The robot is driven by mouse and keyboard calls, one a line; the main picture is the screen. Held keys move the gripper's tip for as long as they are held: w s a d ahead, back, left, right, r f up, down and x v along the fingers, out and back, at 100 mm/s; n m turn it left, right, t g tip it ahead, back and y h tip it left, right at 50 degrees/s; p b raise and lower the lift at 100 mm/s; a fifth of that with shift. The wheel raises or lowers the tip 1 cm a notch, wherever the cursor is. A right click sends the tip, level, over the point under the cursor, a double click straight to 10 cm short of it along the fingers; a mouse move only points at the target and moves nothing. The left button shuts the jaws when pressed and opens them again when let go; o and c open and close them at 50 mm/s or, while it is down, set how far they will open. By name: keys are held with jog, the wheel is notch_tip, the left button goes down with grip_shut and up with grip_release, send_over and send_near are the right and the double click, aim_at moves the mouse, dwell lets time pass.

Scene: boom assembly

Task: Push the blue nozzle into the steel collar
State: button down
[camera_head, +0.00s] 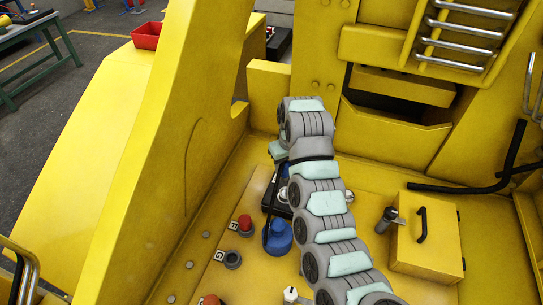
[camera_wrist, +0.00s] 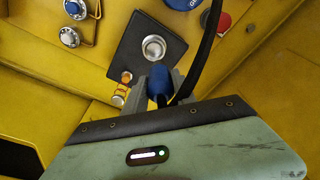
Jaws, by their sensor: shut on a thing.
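In the wrist view, the steel collar (camera_wrist: 153,47) is a round silver ring with a pale centre, set on a dark square plate (camera_wrist: 122,52). The blue nozzle (camera_wrist: 158,88) stands between the grey fingers of my gripper (camera_wrist: 160,84), which is shut on it. The nozzle's far end appears just below the collar's near rim in the picture. The collar's opening is uncovered, and the height gap between them cannot be told. In the head view, my grey arm hides most of the gripper and the collar; a bit of blue (camera_head: 284,171) shows beside the arm.
A black cable (camera_wrist: 207,45) curves past the gripper's right side. Silver fittings (camera_wrist: 69,37) and a small amber-topped part (camera_wrist: 126,77) sit left of the plate. In the head view, a blue cap (camera_head: 278,237) and red knob (camera_head: 245,222) stand nearby; a yellow box (camera_head: 428,240) is right.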

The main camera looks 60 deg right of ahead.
jog(key=shift+s+d+f, duration=0.15)
jog(key=shift+s+d, duration=0.15)
jog(key=shift+d, duration=0.1)
jog(key=shift+s+f, duration=0.1)
jog(key=shift+f, duration=0.55)
jog(key=shift+f+b, duration=0.75)
jog(key=shift+f, duration=3.2)
jog(key=c, duration=0.9)
grip_release()
jog(key=shift+c, duration=0.2)
notch_tip(320, 180, up, 11)
jog(key=s+a, duration=0.1)
jog(key=shift+s+f, duration=0.15)
